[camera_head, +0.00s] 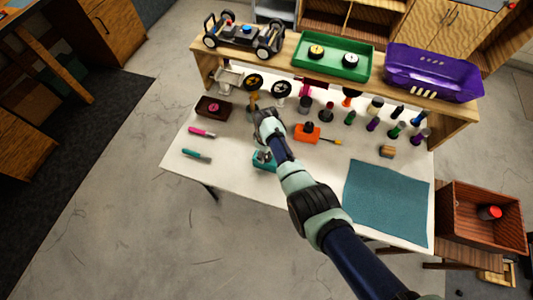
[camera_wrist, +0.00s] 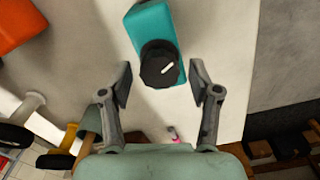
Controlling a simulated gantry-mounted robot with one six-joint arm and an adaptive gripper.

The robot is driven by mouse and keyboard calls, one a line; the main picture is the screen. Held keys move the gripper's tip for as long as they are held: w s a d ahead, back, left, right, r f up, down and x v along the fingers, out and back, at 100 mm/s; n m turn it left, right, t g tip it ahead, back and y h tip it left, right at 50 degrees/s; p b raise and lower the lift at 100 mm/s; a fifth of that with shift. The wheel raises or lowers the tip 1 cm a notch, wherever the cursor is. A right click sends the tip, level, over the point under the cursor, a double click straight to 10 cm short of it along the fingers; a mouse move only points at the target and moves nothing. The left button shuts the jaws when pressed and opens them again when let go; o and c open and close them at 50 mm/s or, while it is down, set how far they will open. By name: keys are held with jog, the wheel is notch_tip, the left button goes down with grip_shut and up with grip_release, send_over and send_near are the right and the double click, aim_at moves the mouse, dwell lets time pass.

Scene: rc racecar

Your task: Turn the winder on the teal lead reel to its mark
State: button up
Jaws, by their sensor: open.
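The teal lead reel (camera_wrist: 152,22) is a teal block with rounded edges in the wrist view. Its winder (camera_wrist: 160,64) is a dark, ridged round knob with a white line pointing up and to the right. In the head view the teal reel (camera_head: 264,166) is at the table's front edge, partly hidden by my arm. My gripper (camera_wrist: 161,82) is open, one finger on each side of the winder, with gaps between fingers and knob. In the head view my gripper (camera_head: 264,154) is over the reel. I cannot make out the target mark.
An orange reel (camera_head: 307,132) with a dark knob stands to the right. A pink marker (camera_head: 202,132) and a teal marker (camera_head: 196,154) lie to the left. Several bottles and tools stand behind, below a raised shelf (camera_head: 385,90). A blue mat (camera_head: 387,203) covers the right front.

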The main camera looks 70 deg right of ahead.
jog(key=shift+r+p, duration=2.95)
jog(key=shift+r, duration=0.2)
jog(key=shift+f, duration=0.1)
